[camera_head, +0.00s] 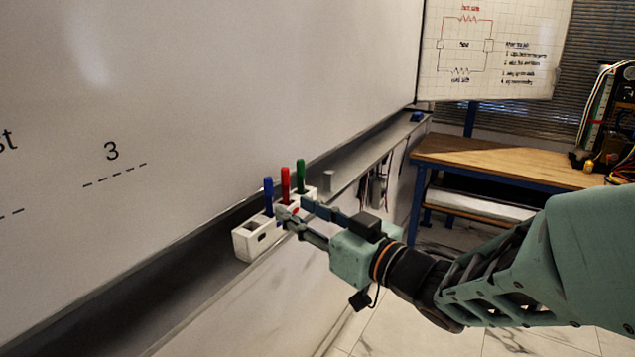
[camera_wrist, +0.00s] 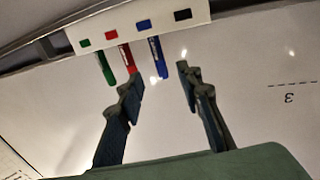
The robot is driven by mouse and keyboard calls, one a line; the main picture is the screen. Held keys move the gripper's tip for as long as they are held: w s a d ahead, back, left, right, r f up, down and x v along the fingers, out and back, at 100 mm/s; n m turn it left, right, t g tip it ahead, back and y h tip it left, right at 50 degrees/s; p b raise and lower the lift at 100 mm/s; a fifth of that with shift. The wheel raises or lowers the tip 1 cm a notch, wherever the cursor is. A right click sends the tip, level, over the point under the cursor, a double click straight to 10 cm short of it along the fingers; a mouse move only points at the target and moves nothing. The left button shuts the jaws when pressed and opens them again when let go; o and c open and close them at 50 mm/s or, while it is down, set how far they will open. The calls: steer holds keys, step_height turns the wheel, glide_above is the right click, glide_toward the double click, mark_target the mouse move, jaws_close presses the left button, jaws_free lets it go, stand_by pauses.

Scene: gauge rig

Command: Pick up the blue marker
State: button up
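The blue marker (camera_head: 268,197) stands upright in a white holder (camera_head: 245,243) on the whiteboard ledge, leftmost of three markers in the head view. My gripper (camera_head: 294,209) is in front of the holder with its fingers pointing at it. In the wrist view, my gripper (camera_wrist: 160,83) is open and empty. The blue marker (camera_wrist: 159,57) appears in line with the gap between the fingertips, and neither finger is clearly touching it. The left fingertip appears close to the end of the red marker (camera_wrist: 126,56). In the head view, my fingers hide part of the holder.
The red marker (camera_head: 286,185) and green marker (camera_head: 300,174) stand beside the blue one in the holder. The slot by the black square (camera_wrist: 183,15) is empty. The whiteboard (camera_head: 200,100) rises behind the ledge. A wooden workbench (camera_head: 500,162) stands at the right.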

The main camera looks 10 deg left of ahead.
mark_target(271, 195)
steer(key=x, duration=0.9)
steer(key=shift+w+a, duration=0.2)
steer(key=shift+c, duration=0.2)
jaws_close()
